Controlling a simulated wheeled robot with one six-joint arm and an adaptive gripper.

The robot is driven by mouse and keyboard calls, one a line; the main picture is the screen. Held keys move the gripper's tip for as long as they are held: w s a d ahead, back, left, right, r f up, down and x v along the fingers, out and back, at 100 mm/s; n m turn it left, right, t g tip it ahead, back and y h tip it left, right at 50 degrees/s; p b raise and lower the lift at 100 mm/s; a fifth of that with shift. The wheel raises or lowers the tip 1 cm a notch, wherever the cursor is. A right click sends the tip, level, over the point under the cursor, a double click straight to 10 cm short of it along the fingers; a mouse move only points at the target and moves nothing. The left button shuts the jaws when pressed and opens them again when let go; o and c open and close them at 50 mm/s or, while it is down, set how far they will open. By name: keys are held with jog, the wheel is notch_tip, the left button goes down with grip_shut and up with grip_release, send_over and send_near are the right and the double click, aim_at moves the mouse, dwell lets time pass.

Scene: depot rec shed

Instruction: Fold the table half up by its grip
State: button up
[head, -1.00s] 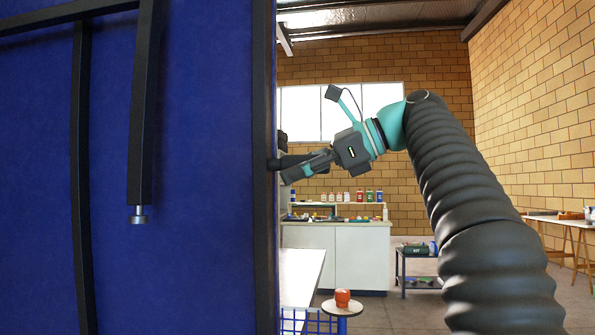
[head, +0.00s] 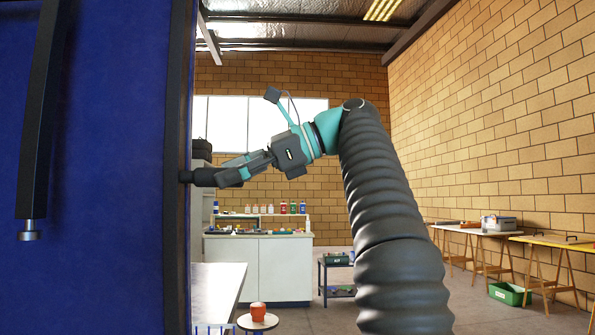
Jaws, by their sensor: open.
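The blue table half (head: 85,150) stands close to upright and fills the left of the head view, with its dark frame edge (head: 178,120) toward the middle. A small dark grip (head: 187,177) sticks out from that edge. My gripper (head: 208,178) reaches in from the right at the grip, its fingers pointing left. The jaws are open; whether the fingertips touch the grip cannot be told from this side. A dark folding leg (head: 40,120) with a metal foot (head: 30,231) hangs against the blue face.
A white table (head: 215,290) and a round stool (head: 257,322) with an orange-red cup (head: 257,309) stand low beyond the edge. A white counter (head: 270,265) and a dark cart (head: 337,275) stand behind.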

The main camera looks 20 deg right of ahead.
jog(key=s+d, duration=0.5)
jog(key=d, duration=0.6)
jog(key=shift+s+d, duration=0.2)
jog(key=shift+s, duration=0.2)
jog(key=shift+r, duration=0.1)
